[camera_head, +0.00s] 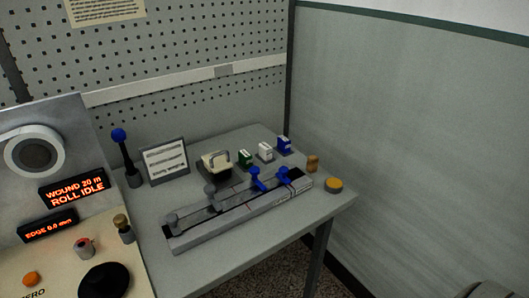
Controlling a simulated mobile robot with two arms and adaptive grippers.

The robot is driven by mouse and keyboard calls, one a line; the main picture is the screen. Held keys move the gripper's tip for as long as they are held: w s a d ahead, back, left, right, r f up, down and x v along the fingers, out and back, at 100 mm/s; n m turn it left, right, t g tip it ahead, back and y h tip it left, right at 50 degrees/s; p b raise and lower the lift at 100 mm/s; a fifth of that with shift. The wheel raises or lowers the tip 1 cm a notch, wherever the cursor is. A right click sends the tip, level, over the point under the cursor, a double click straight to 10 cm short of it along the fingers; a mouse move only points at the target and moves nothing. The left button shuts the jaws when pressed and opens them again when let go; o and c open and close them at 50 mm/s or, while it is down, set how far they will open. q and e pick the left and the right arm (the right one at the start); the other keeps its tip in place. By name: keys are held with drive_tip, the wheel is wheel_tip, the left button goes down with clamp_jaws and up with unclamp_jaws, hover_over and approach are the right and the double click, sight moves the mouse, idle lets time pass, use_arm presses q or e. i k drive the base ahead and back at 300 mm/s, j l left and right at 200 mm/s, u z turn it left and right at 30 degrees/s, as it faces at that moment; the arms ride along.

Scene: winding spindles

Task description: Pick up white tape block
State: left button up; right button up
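The white tape block (265,152) stands upright on the grey table (225,262), towards its back right. It is between a green block (245,158) on its left and a blue block (284,145) on its right, with small gaps. Nothing covers it from this view.
In front of the blocks lies a long grey rail fixture (205,236) with blue knobs (285,174). A beige device (214,164), a sign (165,161) and a blue-topped lever (119,136) stand left. A control panel (60,250) fills the left.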

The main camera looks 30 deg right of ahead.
sight(266, 150)
drive_tip(key=i+l+u, duration=0.1)
drive_tip(key=l, duration=0.35)
drive_tip(key=i+l, duration=0.1)
drive_tip(key=l, duration=0.4)
drive_tip(key=i+l+u, duration=0.15)
drive_tip(key=l, duration=0.35)
